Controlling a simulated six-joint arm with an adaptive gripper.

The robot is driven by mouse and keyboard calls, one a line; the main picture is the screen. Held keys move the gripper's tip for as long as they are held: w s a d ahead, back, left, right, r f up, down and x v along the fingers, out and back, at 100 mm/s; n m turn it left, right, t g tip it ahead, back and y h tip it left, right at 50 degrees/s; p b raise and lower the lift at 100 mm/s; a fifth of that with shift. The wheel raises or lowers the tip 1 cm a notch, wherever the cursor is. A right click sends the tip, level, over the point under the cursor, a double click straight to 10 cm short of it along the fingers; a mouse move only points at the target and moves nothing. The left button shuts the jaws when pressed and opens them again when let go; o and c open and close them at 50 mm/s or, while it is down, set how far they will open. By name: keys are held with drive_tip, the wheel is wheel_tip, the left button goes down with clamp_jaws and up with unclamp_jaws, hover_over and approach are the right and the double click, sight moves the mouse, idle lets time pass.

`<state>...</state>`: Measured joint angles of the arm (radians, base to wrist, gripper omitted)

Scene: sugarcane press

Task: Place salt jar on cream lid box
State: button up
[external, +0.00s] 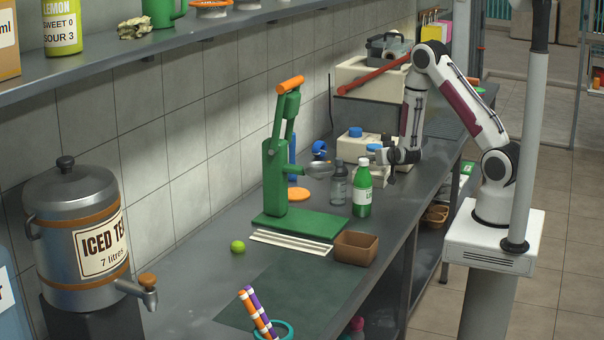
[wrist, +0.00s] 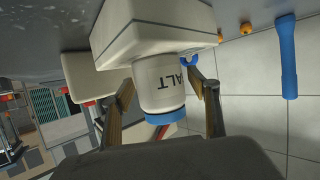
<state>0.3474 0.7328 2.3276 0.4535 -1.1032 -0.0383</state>
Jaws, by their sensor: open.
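The salt jar (wrist: 160,88), cream with a blue cap, shows inverted in the wrist view, between the two fingers of my gripper (wrist: 160,88). The fingers are apart, one on each side, and I cannot tell whether either touches it. Its base end overlaps the lid side of a cream lid box (wrist: 150,22) and seems to rest there. In the external view my gripper (external: 384,156) is low, close to the cream box (external: 350,149). Two blue caps show there, and I cannot tell which is the salt jar's.
A green bottle (external: 362,190) and a grey bottle (external: 338,187) stand close in front of the box. The green press (external: 275,180) is to their left, with a brown basket (external: 356,248) nearer. Larger cream boxes (external: 363,72) stand behind.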

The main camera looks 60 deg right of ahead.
drive_tip(key=shift+r, duration=0.1)
drive_tip(key=shift+v, duration=3.8)
drive_tip(key=shift+a, duration=0.1)
drive_tip(key=shift+w+a+r, duration=0.15)
drive_tip(key=s+a+r+n+y, duration=0.1)
drive_tip(key=a+r+n+y, duration=0.1)
drive_tip(key=a+r+y, duration=0.5)
drive_tip(key=s+a+r+n+y, duration=0.15)
drive_tip(key=a+r, duration=0.35)
drive_tip(key=a, duration=0.6)
drive_tip(key=s+a+r+n+g, duration=0.1)
drive_tip(key=s+a+r, duration=0.1)
drive_tip(key=s, duration=0.5)
drive_tip(key=s+a+r+n+g, duration=0.1)
drive_tip(key=s+a+r+n, duration=0.1)
drive_tip(key=s, duration=0.5)
drive_tip(key=s+a+r+n+g, duration=0.1)
drive_tip(key=s+a+r+n, duration=0.1)
drive_tip(key=s, duration=0.5)
drive_tip(key=shift+s+r+g+y, duration=0.3)
drive_tip(key=shift+r+g+y, duration=0.1)
drive_tip(key=shift+r+y, duration=0.05)
